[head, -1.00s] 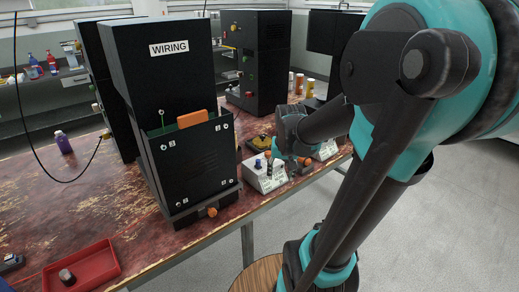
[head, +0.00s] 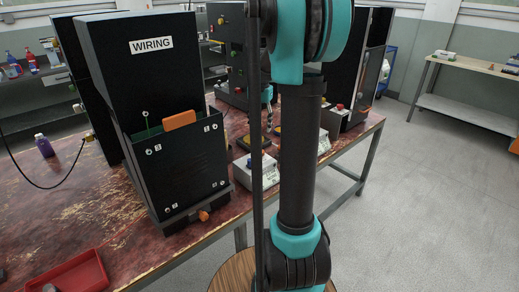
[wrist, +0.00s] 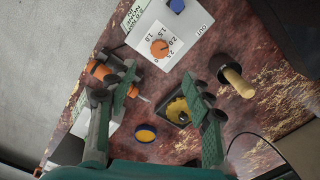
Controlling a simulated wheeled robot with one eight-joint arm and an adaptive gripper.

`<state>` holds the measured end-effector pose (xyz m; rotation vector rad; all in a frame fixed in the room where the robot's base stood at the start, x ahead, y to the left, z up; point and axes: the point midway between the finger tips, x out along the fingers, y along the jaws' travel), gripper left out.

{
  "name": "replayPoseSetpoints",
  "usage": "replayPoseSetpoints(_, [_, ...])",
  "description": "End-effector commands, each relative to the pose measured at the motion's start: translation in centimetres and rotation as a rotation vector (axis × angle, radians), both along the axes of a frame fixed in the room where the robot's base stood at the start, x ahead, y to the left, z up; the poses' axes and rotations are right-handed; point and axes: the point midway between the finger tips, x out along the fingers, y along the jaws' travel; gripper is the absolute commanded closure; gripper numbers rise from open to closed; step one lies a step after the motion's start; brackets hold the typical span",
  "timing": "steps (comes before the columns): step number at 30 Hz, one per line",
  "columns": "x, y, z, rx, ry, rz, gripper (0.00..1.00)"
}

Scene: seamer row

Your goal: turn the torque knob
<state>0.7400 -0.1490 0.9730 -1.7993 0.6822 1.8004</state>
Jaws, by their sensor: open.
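In the wrist view, an orange dial knob (wrist: 158,47) sits on a white box (wrist: 180,32) beside a printed scale with 1.0, 1.5 and 2.0. The word OUT is printed near it. My gripper (wrist: 158,75) is open. Its two green-padded fingers stand apart, below the knob in the picture, with nothing held between them. The knob shows beyond the fingertips and they do not appear to touch it. In the head view, a white box (head: 258,172) stands at the bench edge; its knobs are not clear. My arm hides much of the area behind it.
An orange-handled tool (wrist: 100,72) lies by the left finger. A tall black WIRING cabinet (head: 160,110) and a red tray (head: 75,277) are at left.

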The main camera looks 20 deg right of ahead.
Motion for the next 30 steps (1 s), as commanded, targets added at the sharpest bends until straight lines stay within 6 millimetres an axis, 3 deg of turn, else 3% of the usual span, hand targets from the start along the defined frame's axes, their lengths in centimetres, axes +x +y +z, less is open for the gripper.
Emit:
replayPoseSetpoints(9, [0.0, 0.0, -6.4, 0.000, 0.000, 0.001, 0.49])
replayPoseSetpoints(15, [0.0, 0.0, -9.7, 0.000, 0.000, 0.001, 0.49])
replayPoseSetpoints(21, [0.0, 0.0, -11.4, 0.000, 0.000, 0.001, 0.49])
replayPoseSetpoints(30, [0.0, 0.0, -11.7, 0.000, 0.000, 0.001, 0.49])
